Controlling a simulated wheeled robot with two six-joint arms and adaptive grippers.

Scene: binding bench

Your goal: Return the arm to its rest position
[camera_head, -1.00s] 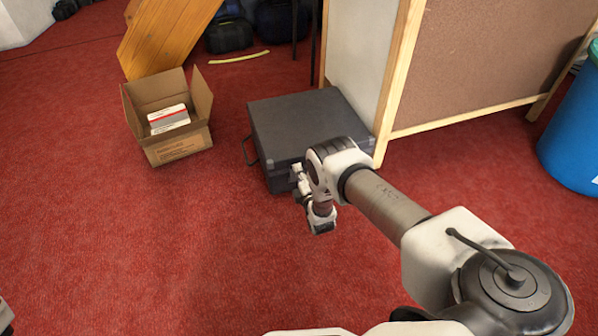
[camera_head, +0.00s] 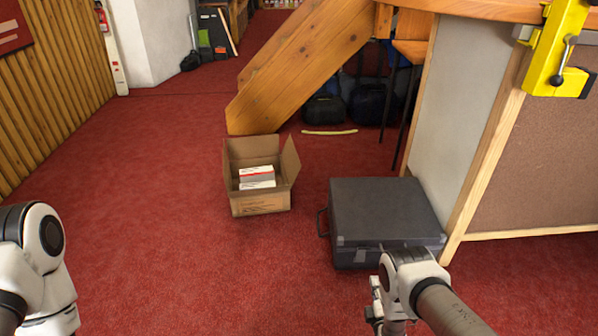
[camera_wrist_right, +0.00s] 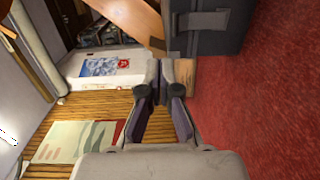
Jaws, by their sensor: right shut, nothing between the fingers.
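My right arm comes in from the lower right in the head view, and its gripper (camera_head: 376,308) shows near the bottom edge, just in front of the dark case (camera_head: 385,212). In the right wrist view the right gripper's two fingers (camera_wrist_right: 165,100) are shut with nothing held between them. Only part of my left arm shows at the left edge of the head view; its gripper is out of the picture.
An open cardboard box (camera_head: 262,203) with a white-and-red pack (camera_head: 257,177) stands on the red carpet (camera_head: 150,210). A wood-framed panel (camera_head: 545,150) stands at the right, with a yellow clamp (camera_head: 556,50) above. Carpet between left arm and box is clear.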

